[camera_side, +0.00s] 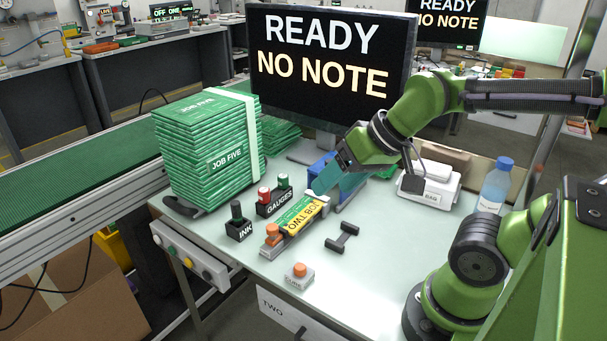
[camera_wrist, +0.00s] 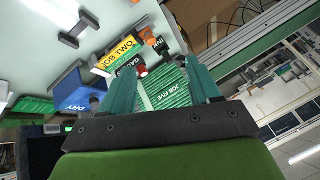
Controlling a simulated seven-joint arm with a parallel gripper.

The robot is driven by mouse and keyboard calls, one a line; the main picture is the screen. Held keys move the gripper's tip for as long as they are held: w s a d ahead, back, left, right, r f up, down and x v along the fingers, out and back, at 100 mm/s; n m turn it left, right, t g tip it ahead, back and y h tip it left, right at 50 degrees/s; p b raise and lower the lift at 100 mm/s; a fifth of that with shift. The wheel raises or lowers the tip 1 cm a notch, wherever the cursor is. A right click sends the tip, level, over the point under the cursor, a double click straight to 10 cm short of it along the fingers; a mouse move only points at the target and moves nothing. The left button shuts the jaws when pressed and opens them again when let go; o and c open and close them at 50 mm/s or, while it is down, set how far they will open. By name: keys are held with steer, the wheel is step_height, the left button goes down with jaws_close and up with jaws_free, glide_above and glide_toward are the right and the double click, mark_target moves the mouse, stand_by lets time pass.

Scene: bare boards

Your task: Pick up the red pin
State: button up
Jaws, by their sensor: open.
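The red pin (camera_side: 264,194) stands upright in the black GAUGES block (camera_side: 272,205), beside a green pin (camera_side: 283,182). In the wrist view the red pin (camera_wrist: 141,69) shows just beyond the fingers, near the left finger's tip, with the GAUGES block (camera_wrist: 124,71) partly hidden behind that finger. My gripper (camera_side: 321,188) has teal fingers and hangs to the right of the block in the side view, apart from the pin. In the wrist view my gripper (camera_wrist: 163,75) has its fingers wide apart, with nothing held between them.
A tall stack of green JOB FIVE packets (camera_side: 205,145) stands behind and left of the block. The INK holder (camera_side: 238,229) is just left, and the yellow JOB TWO packet (camera_side: 302,214) is in front. A blue DRY box (camera_wrist: 73,90) is close by.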

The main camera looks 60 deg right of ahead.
steer(key=w+d+g, duration=0.3)
steer(key=w+d, duration=0.1)
steer(key=w, duration=0.9)
steer(key=n+g+h, duration=0.2)
steer(key=n+g, duration=0.2)
glide_above(263, 190)
steer(key=shift+f, duration=1.5)
steer(key=f, duration=1.1)
steer(key=shift+w+d, duration=0.2)
steer(key=shift+d, duration=0.05)
steer(key=shift+s+a+f, duration=0.15)
steer(key=shift+f, duration=2.5)
steer(key=c, duration=1.1)
